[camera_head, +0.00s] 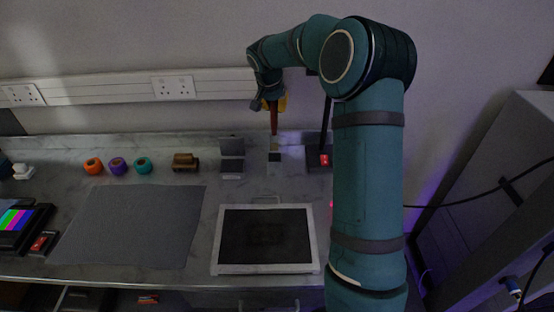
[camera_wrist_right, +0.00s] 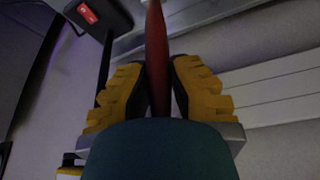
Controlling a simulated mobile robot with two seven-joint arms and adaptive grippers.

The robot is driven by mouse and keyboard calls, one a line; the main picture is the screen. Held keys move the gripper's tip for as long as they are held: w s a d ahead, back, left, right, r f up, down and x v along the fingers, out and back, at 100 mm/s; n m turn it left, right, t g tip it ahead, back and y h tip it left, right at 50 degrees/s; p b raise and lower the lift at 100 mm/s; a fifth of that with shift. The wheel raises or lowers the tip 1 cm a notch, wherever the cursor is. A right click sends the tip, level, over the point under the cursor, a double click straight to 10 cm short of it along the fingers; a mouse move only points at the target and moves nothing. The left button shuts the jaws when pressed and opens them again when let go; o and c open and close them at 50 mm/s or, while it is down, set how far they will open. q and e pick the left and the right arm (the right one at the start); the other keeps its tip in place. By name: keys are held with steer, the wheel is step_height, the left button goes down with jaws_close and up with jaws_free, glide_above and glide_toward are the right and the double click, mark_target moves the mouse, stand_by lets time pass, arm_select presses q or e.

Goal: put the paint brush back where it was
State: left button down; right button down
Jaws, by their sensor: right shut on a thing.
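The paint brush (camera_head: 274,122) shows as a dark red, slim handle held upright over the back of the worktop. It also shows in the right wrist view (camera_wrist_right: 156,45), running between the yellow finger pads. My right gripper (camera_head: 273,104) is shut on it near the wall, above the worktop's back edge. Below the handle is a small pale and dark piece (camera_head: 275,156); I cannot tell whether the brush touches it. The brush's lower end is hard to make out. My left gripper is in neither view.
Orange, purple and teal rolls (camera_head: 118,166), a brown block (camera_head: 185,161) and a grey stand (camera_head: 231,156) line the back. A black box with a red label (camera_head: 318,158) is just right of the brush. A framed dark panel (camera_head: 266,238) and a grey mat (camera_head: 130,226) lie in front.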

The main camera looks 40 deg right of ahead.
mark_target(275, 130)
step_height(275, 130, down, 10)
steer(key=shift+r, duration=0.1)
stand_by(0.4)
steer(key=shift+s+b, duration=0.1)
steer(key=shift+b, duration=0.2)
steer(key=c, duration=1)
jaws_free()
steer(key=shift+c, duration=0.2)
steer(key=shift+r, duration=0.1)
steer(key=v, duration=1.2)
